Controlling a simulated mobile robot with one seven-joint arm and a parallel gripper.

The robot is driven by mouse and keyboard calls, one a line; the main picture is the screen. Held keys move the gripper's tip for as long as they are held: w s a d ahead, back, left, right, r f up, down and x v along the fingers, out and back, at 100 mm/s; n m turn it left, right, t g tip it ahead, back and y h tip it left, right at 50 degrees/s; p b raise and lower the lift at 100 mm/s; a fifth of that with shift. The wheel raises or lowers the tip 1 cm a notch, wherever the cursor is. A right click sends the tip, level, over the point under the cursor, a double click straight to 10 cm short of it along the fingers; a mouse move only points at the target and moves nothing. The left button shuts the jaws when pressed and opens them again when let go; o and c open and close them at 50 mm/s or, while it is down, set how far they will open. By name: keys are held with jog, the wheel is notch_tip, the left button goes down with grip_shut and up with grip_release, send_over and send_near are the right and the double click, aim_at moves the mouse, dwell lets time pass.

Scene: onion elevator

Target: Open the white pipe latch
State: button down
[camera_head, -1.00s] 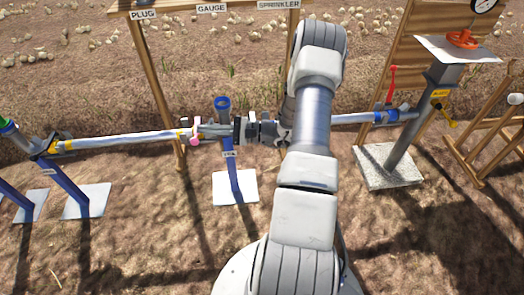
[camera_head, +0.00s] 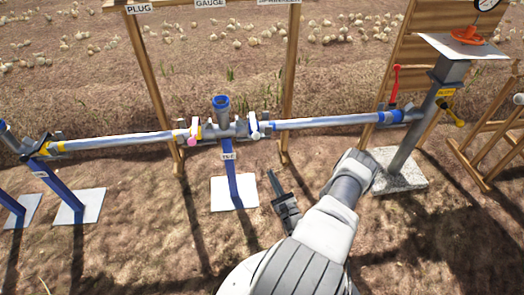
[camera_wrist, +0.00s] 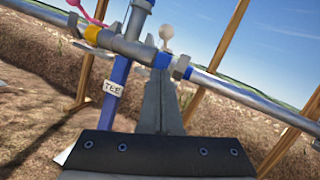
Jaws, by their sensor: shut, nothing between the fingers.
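The white latch (camera_head: 254,125) is on the pipe at the right side of the tee fitting (camera_head: 223,128), beside a blue collar. In the wrist view its white rounded end (camera_wrist: 166,33) stands up above the pipe, just beyond my fingertips. I cannot tell clearly whether the latch is open. My gripper (camera_head: 271,174) is shut and empty. It is below and in front of the pipe, apart from the latch in the head view. In the wrist view my gripper (camera_wrist: 161,72) points up toward the latch, and its fingers cover part of what lies behind.
A pink latch (camera_head: 195,130) is on the tee's left side, by a yellow collar. A blue post (camera_head: 232,180) with a TEE label holds the fitting. A red-handled valve (camera_head: 394,84) and a grey post (camera_head: 410,140) stand right. Open soil lies in front of the pipe.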

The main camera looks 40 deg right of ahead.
jog(key=shift+s+d+f+m+h, duration=0.2)
jog(key=shift+s+f+m+h, duration=0.1)
jog(key=shift+s+f+h, duration=0.25)
jog(key=shift+w, duration=0.15)
jog(key=a+r+b+x, duration=0.1)
jog(key=r+b+x, duration=0.1)
jog(key=x, duration=1)
jog(key=shift+w+r+b, duration=0.15)
jog(key=shift+w+b, duration=0.1)
jog(key=shift+b, duration=0.3)
jog(key=shift+r+y, duration=0.1)
jog(key=shift+y, duration=0.15)
